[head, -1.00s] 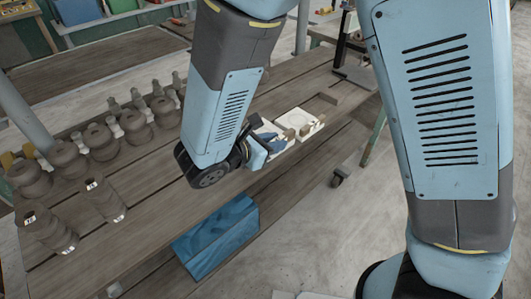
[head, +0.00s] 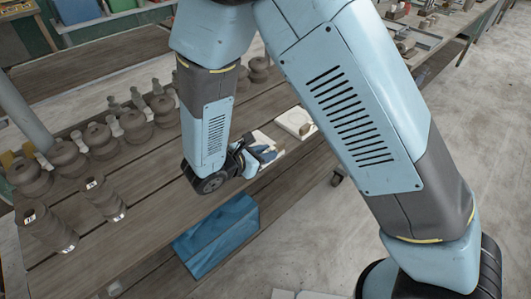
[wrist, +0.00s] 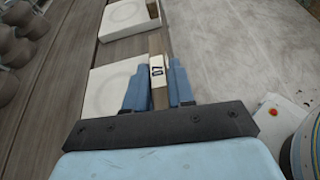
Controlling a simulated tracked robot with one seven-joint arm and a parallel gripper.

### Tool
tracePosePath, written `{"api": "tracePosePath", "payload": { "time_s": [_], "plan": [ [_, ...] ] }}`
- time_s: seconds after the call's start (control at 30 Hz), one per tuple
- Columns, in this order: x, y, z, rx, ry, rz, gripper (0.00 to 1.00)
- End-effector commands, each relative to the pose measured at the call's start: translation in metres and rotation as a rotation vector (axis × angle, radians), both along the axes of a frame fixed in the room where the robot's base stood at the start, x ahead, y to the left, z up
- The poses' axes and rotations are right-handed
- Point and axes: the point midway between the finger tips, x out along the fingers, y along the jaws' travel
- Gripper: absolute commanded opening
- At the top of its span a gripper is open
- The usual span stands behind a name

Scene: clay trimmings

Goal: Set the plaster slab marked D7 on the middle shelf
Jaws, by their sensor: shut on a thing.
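My gripper (wrist: 157,88) has two blue fingers shut on a thin slab (wrist: 155,45), seen edge-on in the wrist view. A white label reading D7 (wrist: 157,71) faces the camera. In the head view my gripper (head: 258,154) is at the right side of the long wooden table, and the held slab is hard to make out there. A white block with a round recess (wrist: 108,88) lies left of the fingers. Whether the slab touches anything is unclear. I cannot make out a middle shelf in either view.
Another white recessed block (head: 296,122) lies farther along the table (head: 150,180). Rows of grey-brown pots (head: 100,142) stand on the left. A blue wrapped bundle (head: 215,235) sits at the near table side, low down. Bare concrete floor (head: 460,110) is at right.

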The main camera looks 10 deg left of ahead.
Motion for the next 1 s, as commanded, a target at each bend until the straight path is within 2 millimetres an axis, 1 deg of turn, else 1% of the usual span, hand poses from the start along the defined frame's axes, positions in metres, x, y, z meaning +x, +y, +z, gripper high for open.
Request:
{"api": "tracePosePath", "payload": {
  "time_s": [0.27, 0.3, 0.53, 0.83, 1.0],
  "plan": [
    [0.000, 0.000, -0.001, 0.001, -0.001, 0.001, 0.00],
    [0.000, 0.000, -0.001, 0.000, 0.000, 0.001, 0.27],
    [0.000, 0.000, 0.000, 0.000, 0.000, 0.001, 0.49],
    [-0.001, 0.001, 0.001, 0.002, 0.000, 0.002, 0.49],
    [-0.015, 0.012, 0.008, 0.002, -0.001, 0.003, 0.49]
  ]
}}
